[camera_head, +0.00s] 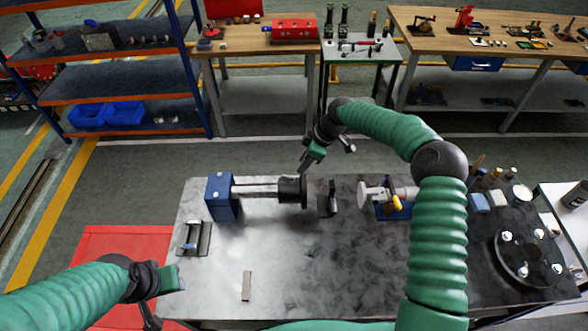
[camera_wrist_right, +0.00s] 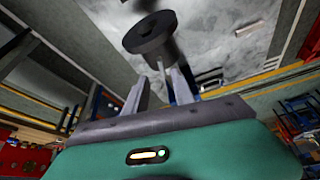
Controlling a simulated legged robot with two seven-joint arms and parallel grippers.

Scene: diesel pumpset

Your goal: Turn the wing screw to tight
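I cannot clearly make out a wing screw. On the metal bench (camera_head: 270,270), a blue block (camera_head: 222,197) carries a horizontal shaft ending in a black cylinder (camera_head: 291,190). Right of it stand a small dark bracket (camera_head: 328,203) and a pale round disc fixture with a yellow part (camera_head: 397,203). My right gripper (camera_head: 304,163) is above and behind the black cylinder. In the right wrist view its fingers (camera_wrist_right: 161,78) are apart, with a dark round part (camera_wrist_right: 149,34) beyond the tips. My left gripper (camera_head: 165,285) is low at the front left, off the bench's left edge; its fingers are unclear.
A small metal fixture (camera_head: 193,238) and a flat strip (camera_head: 247,286) lie on the bench's left part. A dark round plate (camera_head: 528,254) with several pale knobs sits at the right. The bench's front middle is clear. A red mat (camera_head: 110,245) lies left.

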